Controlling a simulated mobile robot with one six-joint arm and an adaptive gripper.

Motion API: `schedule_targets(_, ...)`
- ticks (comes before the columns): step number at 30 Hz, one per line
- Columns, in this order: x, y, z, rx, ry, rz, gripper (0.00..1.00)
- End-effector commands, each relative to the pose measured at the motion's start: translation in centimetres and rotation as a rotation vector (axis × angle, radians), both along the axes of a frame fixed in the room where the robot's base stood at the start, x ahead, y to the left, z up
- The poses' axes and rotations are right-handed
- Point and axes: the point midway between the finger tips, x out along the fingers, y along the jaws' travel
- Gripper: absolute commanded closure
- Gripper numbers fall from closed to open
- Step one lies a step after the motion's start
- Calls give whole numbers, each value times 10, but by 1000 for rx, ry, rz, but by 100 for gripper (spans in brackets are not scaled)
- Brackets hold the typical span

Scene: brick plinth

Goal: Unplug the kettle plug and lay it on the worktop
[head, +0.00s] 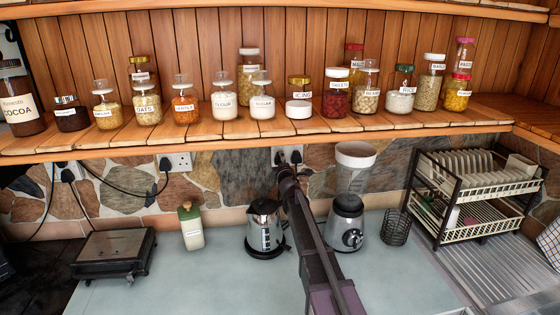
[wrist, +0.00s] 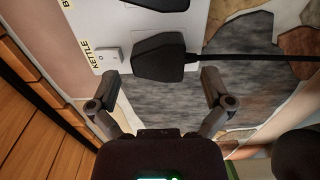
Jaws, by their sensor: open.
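The kettle plug (wrist: 158,57) is black and sits in a white wall socket plate (wrist: 112,52) beside a switch and a label reading KETTLE. Its black cable runs off to the right in the wrist view. My gripper (wrist: 162,86) is open, its two fingers apart on either side of the plug's near end, not visibly touching it. In the head view my gripper (head: 285,168) is up at the wall socket and hides most of the plug. The steel kettle (head: 264,229) stands upright on the grey worktop (head: 200,272) below.
A second black plug (wrist: 162,4) sits beside the kettle plug on the same plate. A blender (head: 346,225) stands right of my arm, with a wire basket (head: 397,227) and dish rack (head: 480,200) beyond. A jar-lined shelf (head: 220,133) overhangs the socket.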

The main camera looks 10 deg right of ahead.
Motion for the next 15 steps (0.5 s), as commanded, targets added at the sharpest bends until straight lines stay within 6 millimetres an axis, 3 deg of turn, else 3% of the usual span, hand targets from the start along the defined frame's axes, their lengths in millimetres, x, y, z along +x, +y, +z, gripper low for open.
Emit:
schedule_targets(6, 15, -1, 0, 1, 0, -1, 0)
schedule_targets(15, 19, -1, 0, 0, 0, -1, 0)
